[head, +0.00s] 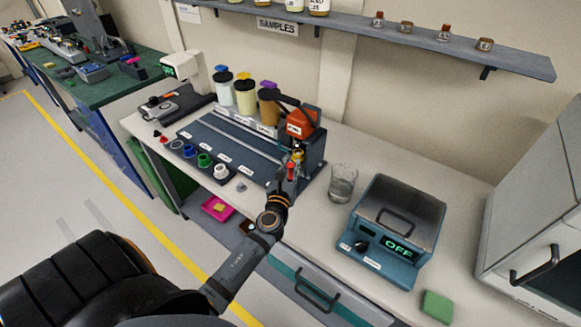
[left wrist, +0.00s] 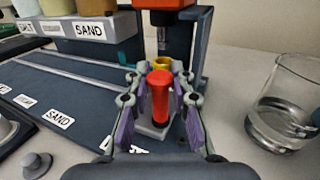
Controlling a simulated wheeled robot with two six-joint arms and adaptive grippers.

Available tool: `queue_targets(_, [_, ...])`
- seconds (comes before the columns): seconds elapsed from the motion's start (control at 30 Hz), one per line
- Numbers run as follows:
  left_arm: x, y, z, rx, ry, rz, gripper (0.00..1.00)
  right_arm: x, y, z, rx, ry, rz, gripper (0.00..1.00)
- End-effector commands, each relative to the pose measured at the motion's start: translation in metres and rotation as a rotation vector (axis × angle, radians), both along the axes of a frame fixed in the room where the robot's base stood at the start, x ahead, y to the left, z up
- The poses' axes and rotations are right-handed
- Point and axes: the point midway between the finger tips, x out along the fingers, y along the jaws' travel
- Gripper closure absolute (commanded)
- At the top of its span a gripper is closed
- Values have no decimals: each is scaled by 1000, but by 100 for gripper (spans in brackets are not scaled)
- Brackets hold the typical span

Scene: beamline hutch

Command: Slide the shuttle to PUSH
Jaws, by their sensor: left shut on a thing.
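My left gripper (head: 290,176) is at the right end of the dark blue station (head: 232,152), in front of its orange-topped press (head: 301,122). In the left wrist view its two fingers (left wrist: 160,84) close on an upright red knob (left wrist: 160,98). The knob seems to be the shuttle's handle, over a small grey block (left wrist: 153,131). A yellow ring (left wrist: 162,63) sits just behind the knob, below the press's dark spindle. The fingers hide part of the shuttle. No PUSH label can be read. My right gripper is not in view.
A glass beaker (head: 343,182) with clear liquid stands close right of the station. A blue device (head: 393,228) reading OFF and a green block (head: 437,306) are farther right. Jars (head: 245,95) stand behind the station. Coloured rings lie along its front.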

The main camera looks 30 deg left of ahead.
Motion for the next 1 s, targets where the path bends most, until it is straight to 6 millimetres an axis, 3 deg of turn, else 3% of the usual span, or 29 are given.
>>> queue_targets(0.13, [0,-2,-3,-5,4,-6,100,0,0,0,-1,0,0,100])
queue_targets(0.17, [0,-2,-3,-5,4,-6,77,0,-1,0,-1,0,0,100])
queue_targets(0.3, [0,-2,-2,-5,3,-5,61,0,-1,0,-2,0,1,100])
queue_targets(0.67, [-8,-4,-3,-5,4,-3,61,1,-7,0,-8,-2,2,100])
queue_targets(1.0, [-83,-29,-3,-5,7,-3,61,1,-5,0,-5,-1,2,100])
